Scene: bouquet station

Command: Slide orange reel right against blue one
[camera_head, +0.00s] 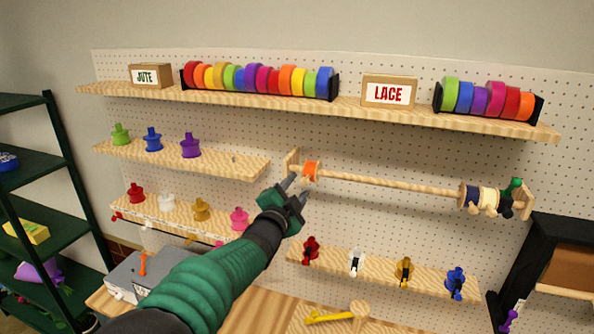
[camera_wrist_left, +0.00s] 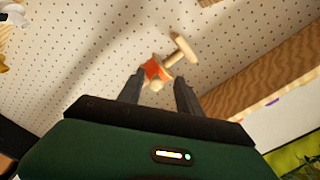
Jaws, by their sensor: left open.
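The orange reel (camera_head: 311,171) sits at the left end of a wooden rod (camera_head: 390,184). The blue reel (camera_head: 468,194) is near the rod's right end, with a long bare stretch of rod between them. My left gripper (camera_head: 296,190) is open just below and left of the orange reel. In the left wrist view, the orange reel (camera_wrist_left: 153,70) appears between the two fingertips (camera_wrist_left: 158,80), slightly beyond them; I cannot tell whether they touch it. My right gripper is not in view.
A cream reel (camera_head: 486,199) and dark reels (camera_head: 507,205) sit right of the blue one. A shelf of ribbon rolls (camera_head: 345,105) runs above the rod. The pegboard shows behind the bare rod.

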